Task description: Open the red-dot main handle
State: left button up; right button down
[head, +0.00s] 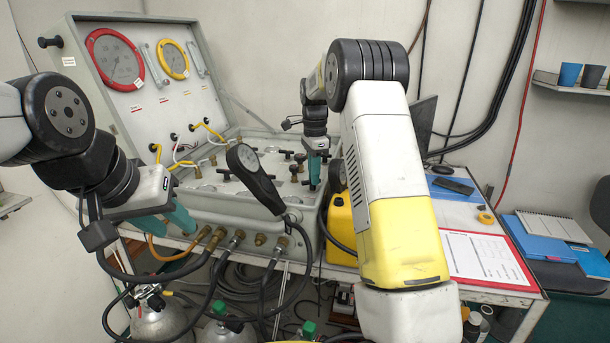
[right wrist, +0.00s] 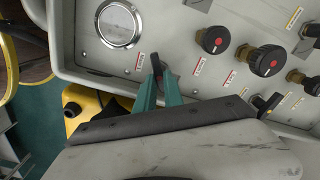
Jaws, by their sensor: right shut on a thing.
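The air panel is a grey case (head: 230,205) with its lid raised and black knobs and levers on its lower deck. My right gripper (right wrist: 158,80), with teal fingers, is shut on a small black lever handle (right wrist: 157,64) left of those knobs. No red dot shows on the held handle. In the head view my right gripper (head: 315,172) is at the deck's right end. My left gripper (head: 182,218) is by the case's front left edge; its jaw gap is unclear.
A black hand-held gauge (head: 250,170) stands up at the case's front edge, with hoses below it. A yellow box (head: 341,232) stands right of the case. A red-bordered sheet (head: 485,258) lies on the table at right. Gas cylinders (head: 160,318) stand below.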

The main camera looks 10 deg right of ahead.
jog(key=n, duration=0.5)
jog(key=shift+w+r+n, duration=0.1)
jog(key=shift+n, duration=0.2)
jog(key=n, duration=0.5)
jog(key=shift+a, duration=0.1)
jog(key=shift+w+n, duration=0.1)
jog(key=shift+n, duration=0.3)
jog(key=c, duration=1.5)
grip_release()
jog(key=shift+o, duration=0.2)
notch_tip(320, 180, up, 8)
jog(key=shift+f, duration=0.1)
